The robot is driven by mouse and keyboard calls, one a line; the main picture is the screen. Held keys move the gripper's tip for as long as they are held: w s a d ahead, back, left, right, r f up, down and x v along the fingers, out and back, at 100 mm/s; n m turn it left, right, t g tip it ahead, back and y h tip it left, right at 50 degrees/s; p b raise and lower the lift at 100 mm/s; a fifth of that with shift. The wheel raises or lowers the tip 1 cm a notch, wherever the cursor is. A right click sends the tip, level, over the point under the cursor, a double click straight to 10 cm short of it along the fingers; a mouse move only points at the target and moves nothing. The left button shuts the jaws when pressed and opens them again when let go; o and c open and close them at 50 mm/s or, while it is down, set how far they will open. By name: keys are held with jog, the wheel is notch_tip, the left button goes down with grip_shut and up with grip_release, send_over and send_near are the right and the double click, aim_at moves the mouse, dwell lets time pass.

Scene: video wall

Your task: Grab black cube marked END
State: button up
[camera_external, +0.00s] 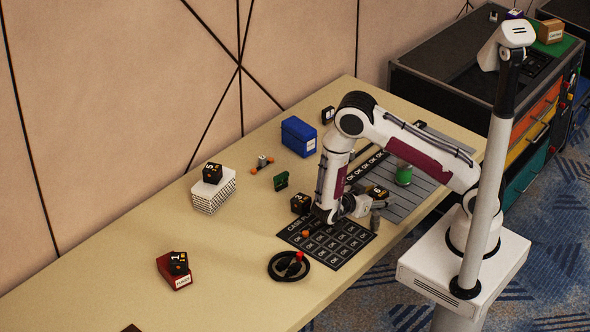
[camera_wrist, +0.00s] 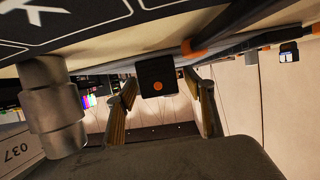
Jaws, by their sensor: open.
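A black cube (camera_external: 377,191) with pale markings on its top sits just beyond my gripper (camera_external: 364,204). In the wrist view, which looks upside down, a black cube (camera_wrist: 150,70) with an orange dot shows ahead, between the two spread fingers of my gripper (camera_wrist: 165,105). The fingers are open and do not visibly close on it. Another black cube (camera_external: 301,203) stands left of my wrist. I cannot read END on any cube.
A grey metal cylinder (camera_external: 375,220) stands close beside my gripper; it is large in the wrist view (camera_wrist: 50,105). A green cylinder (camera_external: 404,175), blue box (camera_external: 300,136) and black ring (camera_external: 289,266) are around. A dark labelled mat (camera_external: 340,250) lies below. The table's left part is mostly clear.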

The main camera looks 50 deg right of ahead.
aim_at(379, 192)
jog(key=shift+d, duration=0.15)
jog(key=shift+c, duration=0.4)
jog(key=c, duration=1.2)
jog(key=shift+o, duration=0.2)
jog(key=shift+r, duration=5)
